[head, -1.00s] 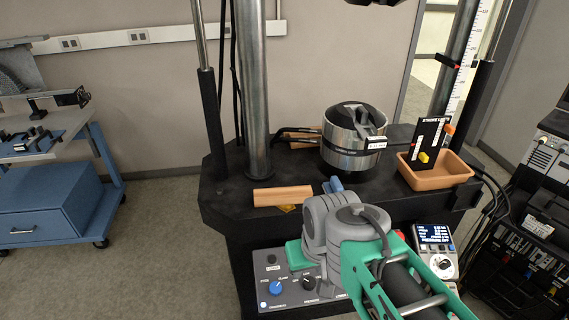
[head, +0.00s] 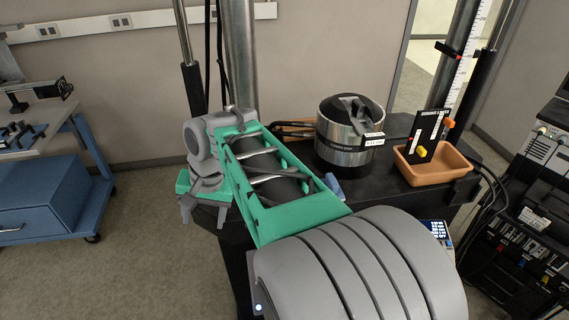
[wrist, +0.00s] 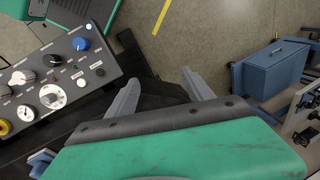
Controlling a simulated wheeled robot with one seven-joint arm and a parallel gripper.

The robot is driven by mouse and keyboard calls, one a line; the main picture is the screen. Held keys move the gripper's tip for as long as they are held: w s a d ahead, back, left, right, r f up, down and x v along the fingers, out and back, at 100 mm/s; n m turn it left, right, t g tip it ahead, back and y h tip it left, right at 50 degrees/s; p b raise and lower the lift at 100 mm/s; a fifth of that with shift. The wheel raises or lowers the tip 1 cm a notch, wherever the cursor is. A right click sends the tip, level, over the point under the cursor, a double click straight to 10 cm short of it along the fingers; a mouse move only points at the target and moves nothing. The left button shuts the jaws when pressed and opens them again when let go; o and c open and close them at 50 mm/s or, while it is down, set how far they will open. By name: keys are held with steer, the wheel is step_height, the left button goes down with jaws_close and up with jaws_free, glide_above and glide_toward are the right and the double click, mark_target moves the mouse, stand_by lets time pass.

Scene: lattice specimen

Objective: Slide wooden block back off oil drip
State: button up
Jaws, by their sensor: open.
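The wooden block and the oil drip are hidden behind my arm in the head view, and I cannot make out either in the wrist view. My gripper (head: 203,220) hangs at the front left of the black machine base (head: 397,190), fingers pointing down. In the wrist view the two grey fingers of my gripper (wrist: 160,77) are spread apart with nothing between them. They show over the base's dark edge and the floor.
A steel cylinder (head: 338,150) stands on the base, with a wooden piece (head: 296,128) behind it. A small blue object (head: 335,187) lies in front. An orange tray (head: 437,172) sits at right. A control panel (wrist: 62,75) is left in the wrist view.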

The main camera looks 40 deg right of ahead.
steer(key=s+d+m+p, duration=0.1)
steer(key=d+m, duration=0.4)
steer(key=d, duration=0.3)
steer(key=s+d+m+y, duration=0.1)
steer(key=s+d+m, duration=0.1)
steer(key=d+m, duration=0.3)
steer(key=s+d+r+m+y+p, duration=0.1)
steer(key=d+m, duration=0.5)
steer(key=d, duration=0.6)
steer(key=shift+s+d+p, duration=0.1)
steer(key=shift+s+p, duration=0.05)
steer(key=shift+p, duration=0.15)
steer(key=b+x, duration=0.2)
steer(key=x, duration=0.1)
steer(key=b+x, duration=0.1)
steer(key=x, duration=0.2)
steer(key=shift+s+f+b, duration=0.1)
steer(key=shift+f+b, duration=0.25)
steer(key=shift+f, duration=0.45)
